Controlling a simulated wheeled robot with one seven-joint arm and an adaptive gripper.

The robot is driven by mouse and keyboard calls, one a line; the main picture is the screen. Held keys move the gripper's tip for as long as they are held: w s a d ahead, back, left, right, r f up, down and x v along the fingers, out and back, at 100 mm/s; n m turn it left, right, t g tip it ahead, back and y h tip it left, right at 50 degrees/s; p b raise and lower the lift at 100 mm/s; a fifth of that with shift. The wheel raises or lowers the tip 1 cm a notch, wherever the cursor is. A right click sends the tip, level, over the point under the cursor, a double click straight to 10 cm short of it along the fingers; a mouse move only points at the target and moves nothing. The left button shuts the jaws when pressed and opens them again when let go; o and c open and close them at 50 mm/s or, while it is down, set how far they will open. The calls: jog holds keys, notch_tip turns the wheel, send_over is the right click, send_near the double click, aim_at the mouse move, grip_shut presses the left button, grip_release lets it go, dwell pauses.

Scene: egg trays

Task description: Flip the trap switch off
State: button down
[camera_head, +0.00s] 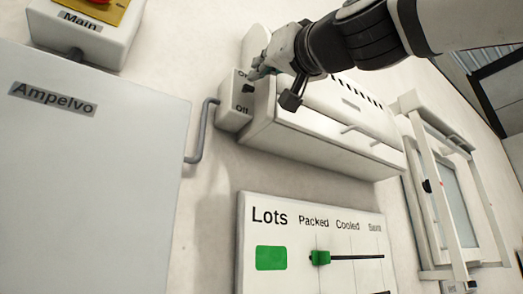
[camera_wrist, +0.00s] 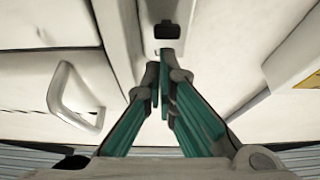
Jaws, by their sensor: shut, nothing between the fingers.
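The trap switch is a small white box (camera_head: 236,112) marked with "Off" at its lower part and a partly covered label, likely "On", at its upper part. Its black lever (camera_head: 248,88) sits between the two labels, nearer the upper one. In the wrist view the black lever (camera_wrist: 167,30) is straight ahead of the fingertips. My gripper (camera_head: 256,74) is at the upper right of the switch box, near the lever. Its fingers (camera_wrist: 164,72) are shut and hold nothing. I cannot tell whether the tips touch the lever.
A white wall unit (camera_head: 325,125) with handles adjoins the switch box; one handle (camera_wrist: 68,95) shows at left in the wrist view. A grey "Ampelvo" cabinet (camera_head: 90,170) and a "Main" box (camera_head: 85,30) stand left. A "Lots" board (camera_head: 270,225) hangs below, a window frame (camera_head: 430,190) right.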

jog(key=shift+r, duration=0.1)
jog(key=r+v, duration=0.1)
jog(key=v, duration=0.8)
jog(key=shift+s+d+r, duration=0.15)
jog(key=shift+s+d, duration=0.2)
jog(key=shift+s, duration=0.1)
dwell(0.3)
